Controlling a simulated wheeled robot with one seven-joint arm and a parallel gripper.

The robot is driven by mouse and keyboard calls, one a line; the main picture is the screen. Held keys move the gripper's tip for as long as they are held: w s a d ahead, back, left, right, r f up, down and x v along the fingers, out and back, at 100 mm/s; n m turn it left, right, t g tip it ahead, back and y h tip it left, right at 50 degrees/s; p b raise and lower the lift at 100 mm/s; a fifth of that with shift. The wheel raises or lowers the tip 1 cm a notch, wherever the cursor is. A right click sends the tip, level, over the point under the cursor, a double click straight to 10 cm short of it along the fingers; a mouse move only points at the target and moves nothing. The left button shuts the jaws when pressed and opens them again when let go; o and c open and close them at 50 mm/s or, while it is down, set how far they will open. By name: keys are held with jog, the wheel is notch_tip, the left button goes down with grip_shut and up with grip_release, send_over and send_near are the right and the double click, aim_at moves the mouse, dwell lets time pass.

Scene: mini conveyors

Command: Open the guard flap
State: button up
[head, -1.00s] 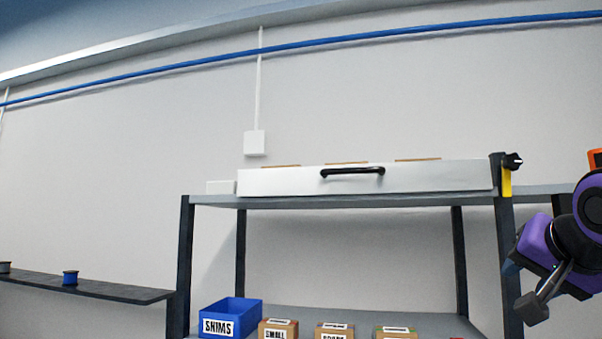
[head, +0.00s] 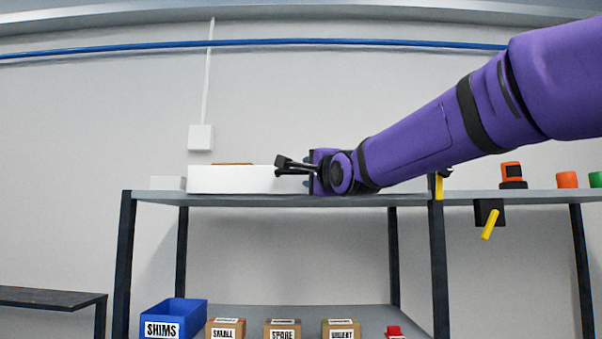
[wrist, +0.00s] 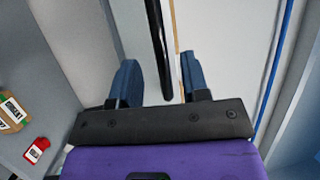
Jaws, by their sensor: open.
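The guard flap (head: 230,180) is a long white panel along the front of the table top, standing upright. My arm covers its right part in the head view. Its black bar handle (wrist: 158,40) runs between my two blue fingertips in the wrist view, with a gap to each finger. My gripper (head: 308,171) is at the flap's front, at handle height; it also shows in the wrist view (wrist: 162,82). It is open, one finger on each side of the handle's line. I cannot tell how deep the bar sits between the fingers.
A blue SHIMS bin (head: 175,318) and several small boxes (head: 283,328) stand on the lower shelf. To the right are an orange-and-black device (head: 512,174) and a yellow lever (head: 489,224). A dark side shelf (head: 50,298) is at the left.

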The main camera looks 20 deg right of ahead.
aim_at(305, 172)
jog(key=shift+x, duration=2.65)
jog(key=shift+d, duration=0.1)
grip_shut()
